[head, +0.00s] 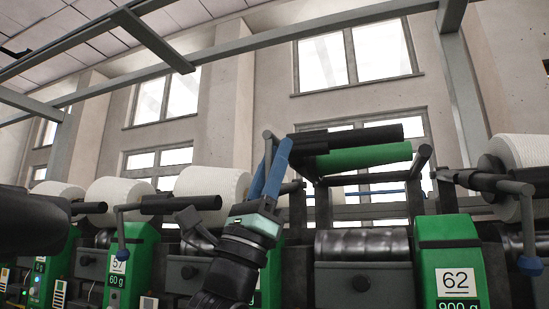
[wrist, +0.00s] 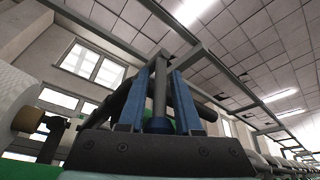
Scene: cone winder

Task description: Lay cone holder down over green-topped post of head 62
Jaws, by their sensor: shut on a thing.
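My gripper (head: 273,163) is raised at the left side of head 62, its blue fingers pointing up. In the wrist view the fingers (wrist: 158,88) are shut on a grey rod of the cone holder, with a blue knob (wrist: 160,125) low between them. The cone holder's black bar (head: 345,137) runs across, raised above the machine. A green cylinder (head: 363,158) lies just under and in front of this bar. The green housing (head: 447,236) marked 62 stands at the right. I cannot tell whether bar and cylinder touch.
A dark ribbed drum (head: 362,244) lies below the raised holder. White cones stand on both sides, one at the left (head: 212,187) and one at the right (head: 522,152). A neighbouring lever with a blue knob (head: 530,265) hangs at the far right. Overhead are grey beams (head: 260,43).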

